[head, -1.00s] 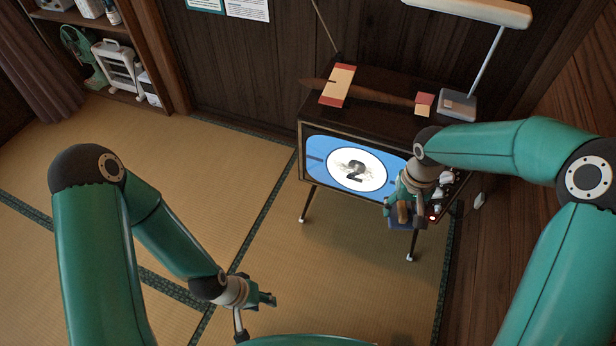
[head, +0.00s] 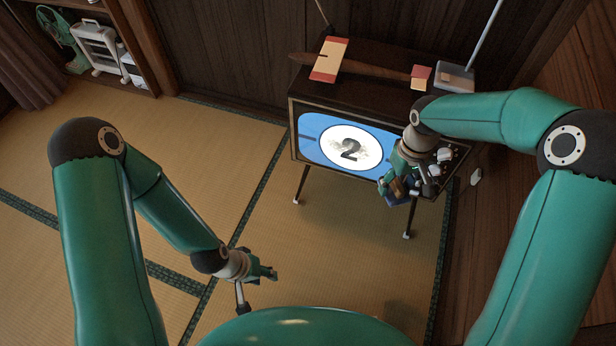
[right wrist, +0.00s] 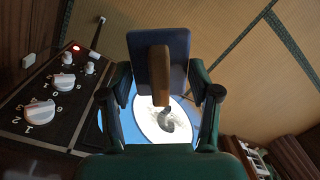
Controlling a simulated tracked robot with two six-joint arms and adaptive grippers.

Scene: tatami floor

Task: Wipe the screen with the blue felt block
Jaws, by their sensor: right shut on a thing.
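The television (head: 340,85) stands on thin legs by the wall, its lit screen (head: 310,135) facing me. The screen shows a 2 in a white circle with a greyish smudge; it also appears behind the block in the right wrist view (right wrist: 155,122). My right gripper (head: 398,184) is shut on the blue felt block (right wrist: 176,55) by its brown handle (right wrist: 160,75). It holds the block at the screen's lower right; I cannot tell whether they touch. My left gripper (head: 258,285) is open and empty above the tatami, left of the television.
White control knobs (right wrist: 40,112) line the panel right of the screen. A shelf (head: 145,60) stands back left. The tatami (head: 200,140) at left is clear.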

